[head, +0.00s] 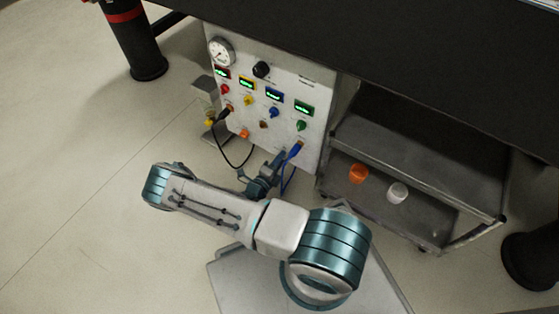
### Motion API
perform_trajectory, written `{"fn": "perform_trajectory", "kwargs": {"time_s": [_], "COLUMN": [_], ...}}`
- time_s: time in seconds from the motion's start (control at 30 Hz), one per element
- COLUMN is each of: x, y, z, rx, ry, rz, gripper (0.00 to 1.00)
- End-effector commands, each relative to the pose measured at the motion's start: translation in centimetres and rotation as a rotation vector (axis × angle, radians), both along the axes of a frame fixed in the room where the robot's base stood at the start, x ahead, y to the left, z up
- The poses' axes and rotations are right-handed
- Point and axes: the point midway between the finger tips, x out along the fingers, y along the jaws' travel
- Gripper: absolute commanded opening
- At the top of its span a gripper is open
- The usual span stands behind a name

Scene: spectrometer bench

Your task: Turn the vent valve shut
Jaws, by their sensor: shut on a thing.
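The white instrument panel (282,85) has a gauge, lit displays and several coloured knobs. My gripper (279,157) is at the lower right of the panel, just left of a blue plug (295,150) with a blue cable. Its jaws are shut on a small part at the panel front, which the fingers hide. From its place this part appears to be the vent valve, but its handle and its angle cannot be made out. My arm reaches in from below.
A black plug (224,114) has a cable looping down near my gripper. A grey cart (435,140) to the right carries an orange cup (358,174) and a white cup (397,192) on its lower shelf. The dark bench top (420,50) overhangs. Floor at left is clear.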

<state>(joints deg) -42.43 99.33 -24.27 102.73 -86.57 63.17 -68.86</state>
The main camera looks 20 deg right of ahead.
Motion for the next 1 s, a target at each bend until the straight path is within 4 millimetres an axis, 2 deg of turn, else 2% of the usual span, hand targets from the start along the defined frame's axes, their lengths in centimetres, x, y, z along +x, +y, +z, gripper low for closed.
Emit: {"fn": "perform_trajectory", "kwargs": {"time_s": [0.03,0.4,0.43,0.5,0.83,1.0], "x": [-0.4,-0.5,-0.5,-0.4,-0.3,-1.3], "y": [-0.2,-0.2,-0.2,-0.2,0.2,2.0], "z": [-0.2,-0.2,-0.2,-0.2,0.0,0.2], "rx": [-0.002,-0.004,-0.004,-0.003,-0.004,-0.001], "ry": [0.009,0.012,0.012,0.011,0.007,0.007], "rz": [-0.008,-0.009,-0.009,-0.009,-0.001,0.002], "gripper": [0.08,0.08,0.34,0.53,0.53,0.53]}}
